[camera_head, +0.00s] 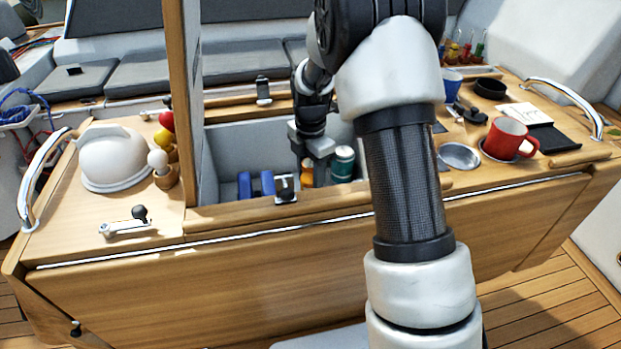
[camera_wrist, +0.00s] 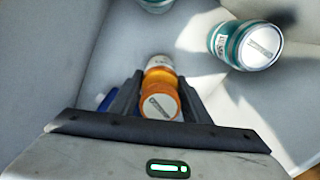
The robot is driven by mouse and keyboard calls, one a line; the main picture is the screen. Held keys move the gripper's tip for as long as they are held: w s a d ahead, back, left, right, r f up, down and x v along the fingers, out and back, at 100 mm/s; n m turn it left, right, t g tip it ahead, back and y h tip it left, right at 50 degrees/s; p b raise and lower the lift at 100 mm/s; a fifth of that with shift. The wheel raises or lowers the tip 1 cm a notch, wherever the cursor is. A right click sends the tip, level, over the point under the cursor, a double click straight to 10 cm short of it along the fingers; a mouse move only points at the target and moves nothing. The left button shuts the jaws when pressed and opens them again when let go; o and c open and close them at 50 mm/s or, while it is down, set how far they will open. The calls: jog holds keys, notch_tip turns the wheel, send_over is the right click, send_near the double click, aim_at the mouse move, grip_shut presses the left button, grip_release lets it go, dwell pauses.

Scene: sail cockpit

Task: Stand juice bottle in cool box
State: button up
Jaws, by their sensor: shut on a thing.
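The juice bottle (camera_wrist: 160,88) is orange with a pale round cap and a white band. In the wrist view it sits between the two fingers of my gripper (camera_wrist: 157,90), cap toward the camera. My gripper is shut on it. In the head view my gripper (camera_head: 316,172) reaches down inside the cool box (camera_head: 228,150), a grey-walled well in the wooden table. A bit of orange shows beside the fingers there; the rest is hidden. I cannot tell whether the bottle's base touches the floor of the box.
A green can with a pale top (camera_head: 343,163) stands in the box, right of my gripper; it also shows in the wrist view (camera_wrist: 246,45). A blue object (camera_head: 256,185) lies at the left. A red mug (camera_head: 507,139) and white helmet-like dome (camera_head: 112,158) flank the box.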

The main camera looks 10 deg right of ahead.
jog(key=o, duration=1.2)
jog(key=shift+f, duration=0.1)
jog(key=shift+o, duration=0.2)
notch_tip(320, 180, up, 12)
jog(key=shift+r+p, duration=0.2)
jog(key=shift+p, duration=1.05)
jog(key=s+r+m+t, duration=0.3)
jog(key=s+r+m, duration=0.7)
jog(key=s+r, duration=0.2)
jog(key=s+m+t, duration=0.2)
jog(key=s+m, duration=1)
jog(key=s, duration=0.3)
jog(key=shift+r+m+t, duration=0.3)
jog(key=shift+r, duration=0.1)
